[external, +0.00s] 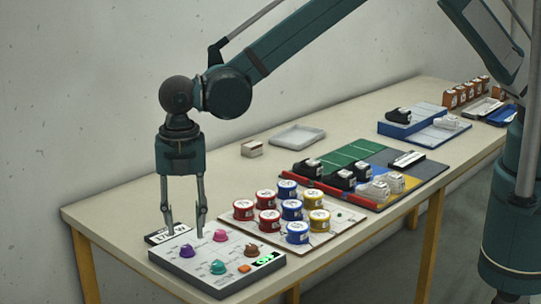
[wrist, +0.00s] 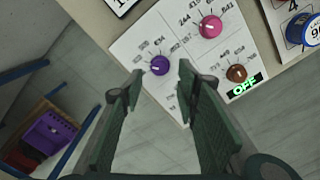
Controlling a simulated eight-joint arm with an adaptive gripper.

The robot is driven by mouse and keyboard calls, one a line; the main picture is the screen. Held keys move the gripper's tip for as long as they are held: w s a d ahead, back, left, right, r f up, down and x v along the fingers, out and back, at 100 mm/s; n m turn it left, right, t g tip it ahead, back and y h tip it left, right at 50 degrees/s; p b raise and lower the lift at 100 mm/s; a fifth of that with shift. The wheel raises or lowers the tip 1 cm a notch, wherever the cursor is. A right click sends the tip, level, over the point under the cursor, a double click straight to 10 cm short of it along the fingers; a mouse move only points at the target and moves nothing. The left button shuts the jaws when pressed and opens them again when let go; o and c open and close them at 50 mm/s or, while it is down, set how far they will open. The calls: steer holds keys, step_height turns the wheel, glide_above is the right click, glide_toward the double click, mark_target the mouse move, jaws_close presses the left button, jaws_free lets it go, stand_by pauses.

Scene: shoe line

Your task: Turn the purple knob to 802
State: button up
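The purple knob (external: 187,251) sits on the left part of a white control panel (external: 179,267). In the wrist view the purple knob (wrist: 159,65) shows just ahead of the gap between my fingertips, with small printed numbers around it. The numbers are too small to read surely, and so is the knob's setting. My gripper (external: 186,230) points down over the panel's left back area, near the purple knob. Its fingers are apart with nothing between them, as the wrist view also shows of my gripper (wrist: 160,72). I cannot see contact with the knob.
The panel also bears a pink knob (external: 221,235), a teal knob (external: 217,268), a brown knob (external: 251,250) and an orange button (external: 245,268). A display (wrist: 245,88) reads OFF. A number card (external: 168,234) lies behind. Several coloured tins (external: 291,210) stand to the right.

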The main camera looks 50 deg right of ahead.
mark_target(187, 247)
steer(key=shift+f, duration=2.35)
steer(key=shift+c, duration=0.6)
steer(key=c, duration=0.8)
